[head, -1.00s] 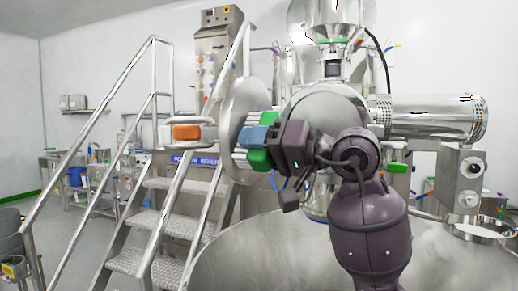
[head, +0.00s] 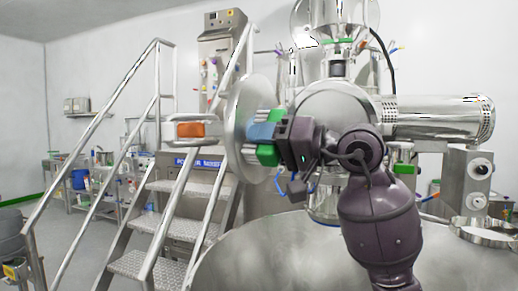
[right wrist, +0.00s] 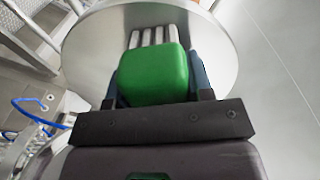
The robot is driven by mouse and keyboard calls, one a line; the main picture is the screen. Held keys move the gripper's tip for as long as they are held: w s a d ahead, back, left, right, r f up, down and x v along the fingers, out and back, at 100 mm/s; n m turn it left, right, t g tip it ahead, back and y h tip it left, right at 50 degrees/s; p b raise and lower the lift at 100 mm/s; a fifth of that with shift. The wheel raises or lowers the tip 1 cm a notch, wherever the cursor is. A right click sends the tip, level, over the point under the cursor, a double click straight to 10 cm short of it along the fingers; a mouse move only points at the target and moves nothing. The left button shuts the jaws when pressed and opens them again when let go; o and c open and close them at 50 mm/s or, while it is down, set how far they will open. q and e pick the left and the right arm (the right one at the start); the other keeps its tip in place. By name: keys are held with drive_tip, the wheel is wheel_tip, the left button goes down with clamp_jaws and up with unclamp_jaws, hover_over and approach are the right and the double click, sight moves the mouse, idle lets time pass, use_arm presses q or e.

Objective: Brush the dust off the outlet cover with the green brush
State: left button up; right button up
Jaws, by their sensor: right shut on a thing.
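My right gripper (head: 262,133) is shut on the green brush (head: 267,154), which shows as green parts above and below the blue fingers. In the right wrist view, the brush's green block (right wrist: 153,70) sits between the fingers, with pale bristles (right wrist: 153,37) pointing away from the gripper. The outlet cover (head: 236,125) is a round steel disc just left of the brush. It also fills the background behind the bristles in the right wrist view (right wrist: 216,65). The bristle tips are at or very near its face; I cannot tell whether they touch. No dust can be made out. My left gripper is out of view.
Metal steps with handrails (head: 158,215) stand left of the cover. An orange block in a metal fitting (head: 190,130) is beside it. A large steel vessel (head: 270,255) lies below my right arm, and a horizontal steel cylinder (head: 435,117) extends to the right.

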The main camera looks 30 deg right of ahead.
drive_tip(key=shift+w+d, duration=0.4)
drive_tip(key=shift+d, duration=0.25)
drive_tip(key=shift+w+d+f+b, duration=0.1)
drive_tip(key=shift+w+d+b, duration=0.65)
drive_tip(key=shift+w+d, duration=0.05)
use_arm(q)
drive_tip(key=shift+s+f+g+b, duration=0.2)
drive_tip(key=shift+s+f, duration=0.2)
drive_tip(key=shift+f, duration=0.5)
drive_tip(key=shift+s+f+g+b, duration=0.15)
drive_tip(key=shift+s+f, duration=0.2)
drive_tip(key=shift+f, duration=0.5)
use_arm(e)
drive_tip(key=shift+w+d, duration=0.55)
drive_tip(key=shift+d, duration=0.15)
